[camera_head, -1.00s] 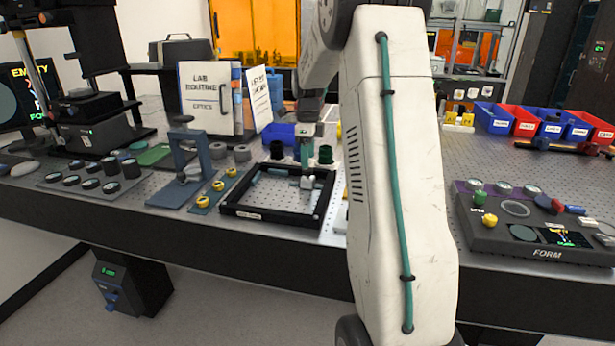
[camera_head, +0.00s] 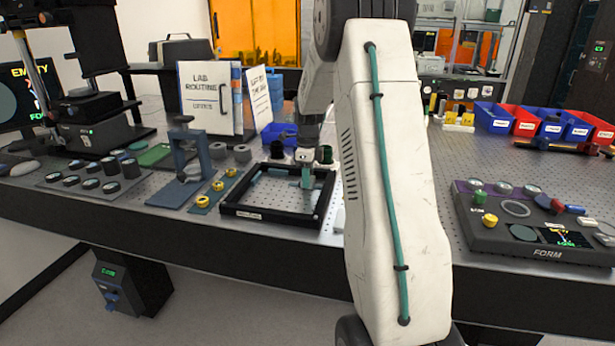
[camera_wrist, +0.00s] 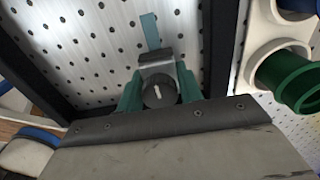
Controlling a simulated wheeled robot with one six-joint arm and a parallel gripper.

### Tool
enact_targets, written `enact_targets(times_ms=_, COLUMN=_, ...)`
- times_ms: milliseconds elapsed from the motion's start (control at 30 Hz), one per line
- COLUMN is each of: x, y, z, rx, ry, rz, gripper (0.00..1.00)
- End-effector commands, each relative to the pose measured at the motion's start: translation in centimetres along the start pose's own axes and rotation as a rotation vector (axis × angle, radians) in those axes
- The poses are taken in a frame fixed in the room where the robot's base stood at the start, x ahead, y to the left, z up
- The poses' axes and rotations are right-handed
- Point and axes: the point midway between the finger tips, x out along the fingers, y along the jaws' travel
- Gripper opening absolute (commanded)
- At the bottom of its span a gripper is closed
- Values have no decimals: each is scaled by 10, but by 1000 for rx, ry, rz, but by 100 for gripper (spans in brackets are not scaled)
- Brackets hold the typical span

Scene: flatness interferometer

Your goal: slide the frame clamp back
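The black rectangular frame (camera_head: 268,217) lies flat on the perforated table, left of my arm. The frame clamp (camera_wrist: 158,92) is a small dark block with a round knob bearing a white mark, near the frame's right side; a blue-grey strip (camera_wrist: 150,30) extends beyond it. My gripper (camera_head: 307,182) is low inside the frame at the clamp. In the wrist view its two teal fingers (camera_wrist: 160,88) stand on either side of the clamp. I see no clear gap, but cannot tell whether they grip it. The clamp is mostly hidden in the head view.
A green cup (camera_wrist: 290,80) in a white holder stands right of the frame in the wrist view. A blue stand (camera_head: 183,160) and yellow-topped parts (camera_head: 217,186) lie left of the frame. A control panel (camera_head: 535,225) is at the right.

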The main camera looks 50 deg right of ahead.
Motion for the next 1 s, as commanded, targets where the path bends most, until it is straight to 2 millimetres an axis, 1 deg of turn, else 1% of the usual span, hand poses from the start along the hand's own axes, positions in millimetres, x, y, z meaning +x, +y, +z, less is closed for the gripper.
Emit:
enact_targets(times_ms=33, x=0, y=0, z=0, rx=0, ry=0, rz=0, gripper=5)
enact_targets(times_ms=67, x=0, y=0, z=0, rx=0, ry=0, rz=0, gripper=0)
enact_targets(times_ms=167, x=0, y=0, z=-2, rx=1, ry=0, rz=0, gripper=0)
enact_targets(times_ms=367, x=-1, y=0, z=-25, rx=2, ry=0, rz=0, gripper=0)
enact_targets(times_ms=600, x=-1, y=0, z=-25, rx=0, ry=0, rz=0, gripper=0)
enact_targets(times_ms=633, x=-1, y=0, z=-25, rx=0, ry=0, rz=0, gripper=42)
enact_targets(times_ms=700, x=-1, y=0, z=-25, rx=0, ry=0, rz=0, gripper=58)
enact_targets(times_ms=1000, x=-2, y=0, z=-25, rx=0, ry=0, rz=0, gripper=58)
